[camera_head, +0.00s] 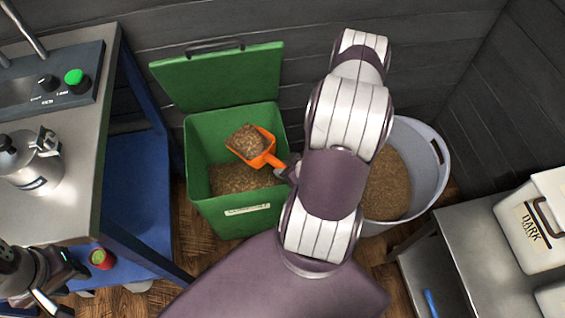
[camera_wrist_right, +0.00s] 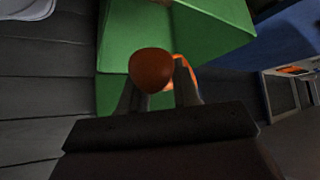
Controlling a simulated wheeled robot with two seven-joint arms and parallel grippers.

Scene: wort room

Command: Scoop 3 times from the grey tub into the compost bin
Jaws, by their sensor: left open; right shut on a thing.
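The compost bin (camera_head: 238,212) is green, with its lid (camera_head: 218,78) raised at the back and brown grain inside. My right gripper (camera_head: 291,170) is shut on the handle of an orange scoop (camera_head: 262,155), heaped with brown grain, above the bin's opening. The wrist view shows the scoop's orange handle end (camera_wrist_right: 152,68) between the fingers, with the green bin (camera_wrist_right: 180,40) beyond. The grey tub (camera_head: 432,190), with brown grain inside, stands right of the bin, partly hidden by my right arm. My left gripper (camera_head: 72,284) is open at the lower left, away from both containers.
A metal-topped bench (camera_head: 85,150) with a blue lower shelf (camera_head: 135,190) stands left of the bin. A red-rimmed can (camera_head: 102,259) is near my left gripper. A low grey table (camera_head: 470,240) with a white container (camera_head: 540,225) stands at the right.

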